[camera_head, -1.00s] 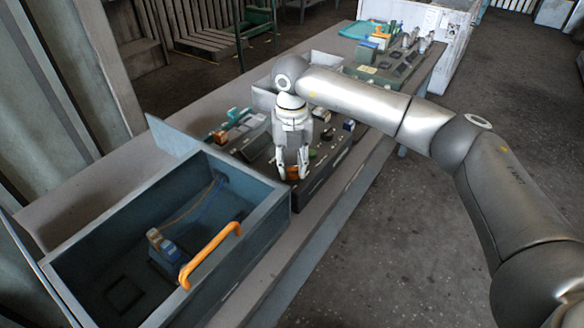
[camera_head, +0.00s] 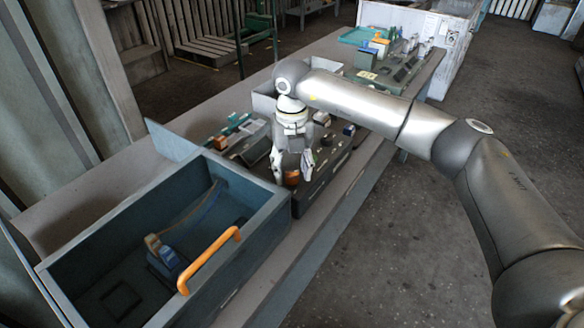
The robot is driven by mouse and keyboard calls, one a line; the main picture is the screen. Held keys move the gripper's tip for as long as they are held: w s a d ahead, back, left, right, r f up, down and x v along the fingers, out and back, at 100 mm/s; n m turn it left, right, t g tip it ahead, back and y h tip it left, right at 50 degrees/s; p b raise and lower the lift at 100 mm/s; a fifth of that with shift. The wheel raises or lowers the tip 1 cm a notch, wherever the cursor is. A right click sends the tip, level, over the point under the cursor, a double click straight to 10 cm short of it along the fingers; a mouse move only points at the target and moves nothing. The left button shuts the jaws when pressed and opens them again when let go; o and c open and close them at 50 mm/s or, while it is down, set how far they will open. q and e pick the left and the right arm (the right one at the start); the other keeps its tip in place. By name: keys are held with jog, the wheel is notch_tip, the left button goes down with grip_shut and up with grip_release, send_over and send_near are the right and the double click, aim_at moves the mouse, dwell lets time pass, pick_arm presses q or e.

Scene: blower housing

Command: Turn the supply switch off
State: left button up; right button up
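My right gripper (camera_head: 291,178) points down over the front left part of a dark grey panel (camera_head: 330,178) on the bench. Its two white fingers are spread apart. A small orange-brown part (camera_head: 292,178) and a dark block show between the fingers; I cannot tell whether the fingers touch them. I cannot make out for sure which part is the supply switch or how it is set; the gripper hides some of the panel there. My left gripper is not in view.
A blue open housing (camera_head: 265,208) with an orange handle (camera_head: 208,260) stands left of the gripper, with a small blue device (camera_head: 168,260) inside. Small parts stand on the panel. More fixtures and a teal tray (camera_head: 358,36) are at the bench's far end. The floor at right is clear.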

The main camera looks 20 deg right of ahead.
aim_at(292, 172)
jog(key=shift+r, duration=0.15)
notch_tip(292, 172, up, 12)
jog(key=shift+f, duration=0.2)
dwell(0.4)
dwell(0.3)
